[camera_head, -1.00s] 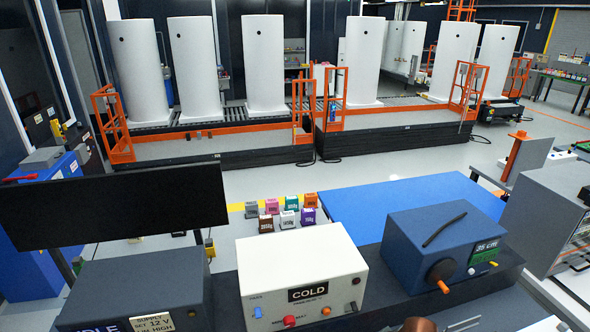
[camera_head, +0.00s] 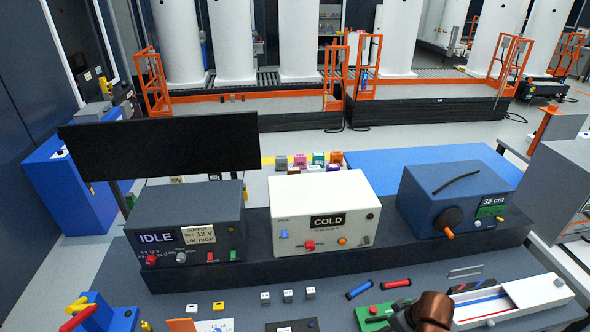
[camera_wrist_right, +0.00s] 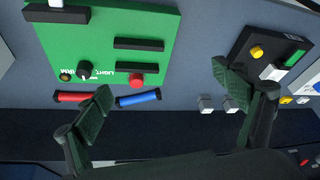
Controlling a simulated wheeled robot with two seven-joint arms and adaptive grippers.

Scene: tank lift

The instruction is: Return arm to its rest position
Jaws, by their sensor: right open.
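My right gripper (camera_wrist_right: 172,112) is open in the right wrist view, with its two dark green fingers spread wide and nothing between them. It is above the grey bench, near the green board (camera_wrist_right: 105,40) and two small cylinders, one red (camera_wrist_right: 74,97) and one blue (camera_wrist_right: 138,99). In the head view a copper-coloured part of my right arm (camera_head: 432,308) shows at the bottom edge, in front of the green board (camera_head: 378,315). My left gripper is not in view.
Behind the bench front stand the IDLE supply box (camera_head: 190,220), the white COLD box (camera_head: 325,210) and the blue 35 cm box (camera_head: 458,200). A white tray (camera_head: 515,300) lies at the right. Small cubes (camera_head: 288,295) sit mid-bench. A black screen (camera_head: 160,145) stands at left.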

